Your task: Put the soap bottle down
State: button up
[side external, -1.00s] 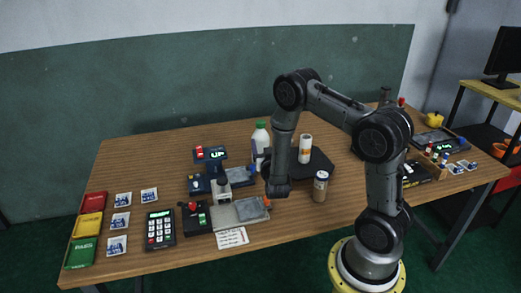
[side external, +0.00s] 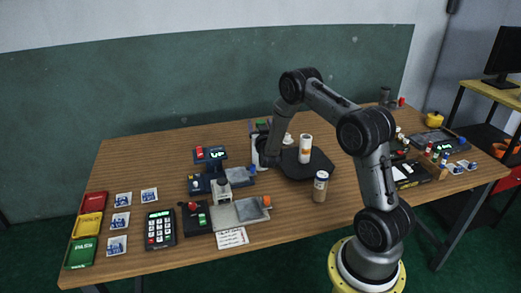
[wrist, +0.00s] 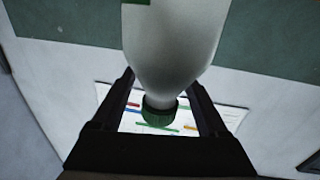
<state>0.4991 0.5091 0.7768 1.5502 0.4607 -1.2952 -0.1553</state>
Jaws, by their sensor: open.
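The soap bottle (side external: 256,158) is pale with a green cap and stands upright at the back middle of the table, beside a dark platform. In the side view my gripper (side external: 264,134) is at the bottle's upper part and hides much of it. In the wrist view the soap bottle (wrist: 175,45) appears cap-down, its green cap (wrist: 160,112) between the two dark fingers of my gripper (wrist: 161,88). The fingers are open, with a gap on each side of the cap. The bottle's base is hard to see.
The dark platform (side external: 310,168) bears a white and orange cylinder (side external: 305,148) just right of the bottle. A capped jar (side external: 320,186) stands in front. A device with a display (side external: 209,155) is to the left. The table's back left is clear.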

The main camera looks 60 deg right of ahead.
jog(key=shift+w+d, duration=0.2)
jog(key=shift+d, duration=0.15)
jog(key=shift+c, duration=0.2)
grip_shut()
dwell(1.0)
jog(key=shift+r, duration=0.2)
